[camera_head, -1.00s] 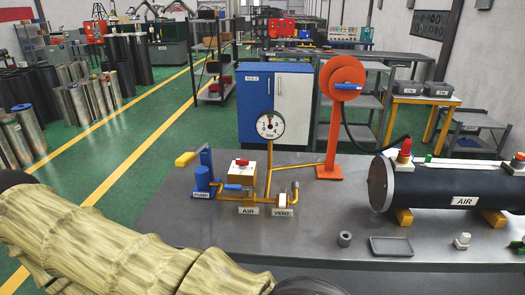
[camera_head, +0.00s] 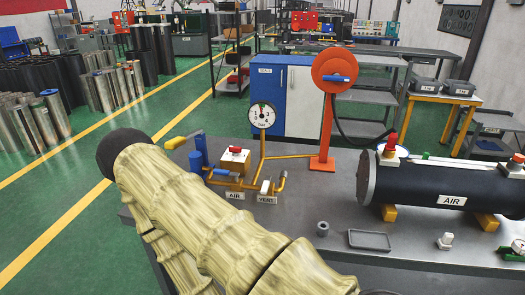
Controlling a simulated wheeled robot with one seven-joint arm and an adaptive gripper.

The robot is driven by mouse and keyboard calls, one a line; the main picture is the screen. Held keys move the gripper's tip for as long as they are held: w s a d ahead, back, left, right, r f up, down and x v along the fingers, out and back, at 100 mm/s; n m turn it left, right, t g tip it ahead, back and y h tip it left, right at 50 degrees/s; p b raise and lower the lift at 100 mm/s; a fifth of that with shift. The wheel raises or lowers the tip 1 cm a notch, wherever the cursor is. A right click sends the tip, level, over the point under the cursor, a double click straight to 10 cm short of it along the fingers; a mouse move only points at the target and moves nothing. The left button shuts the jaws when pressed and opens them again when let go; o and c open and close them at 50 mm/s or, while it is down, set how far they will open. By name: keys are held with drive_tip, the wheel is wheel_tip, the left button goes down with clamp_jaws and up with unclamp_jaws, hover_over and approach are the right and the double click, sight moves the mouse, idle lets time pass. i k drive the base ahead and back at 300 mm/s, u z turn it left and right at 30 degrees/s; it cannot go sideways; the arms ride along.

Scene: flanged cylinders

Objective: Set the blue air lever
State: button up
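The small blue air lever (camera_head: 221,172) lies roughly level on the yellow pipe, above the AIR label (camera_head: 235,195) on the grey table. Just left of it stands the blue pump (camera_head: 197,162) with a yellow handle grip. The VENT label (camera_head: 267,199) is to the right. The round gauge (camera_head: 263,114) stands on a yellow pipe behind. My tan ribbed arm crosses the lower left and middle, in front of the table's left part. My gripper cannot be made out in the picture.
The orange reel post (camera_head: 327,130) stands behind, with a hose to the right. A black AIR cylinder (camera_head: 430,186) lies at the right on orange supports. A grey ring (camera_head: 323,228) and shallow tray (camera_head: 370,239) lie in front.

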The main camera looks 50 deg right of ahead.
sight(218, 172)
drive_tip(key=z, duration=0.95)
drive_tip(key=i, duration=0.25)
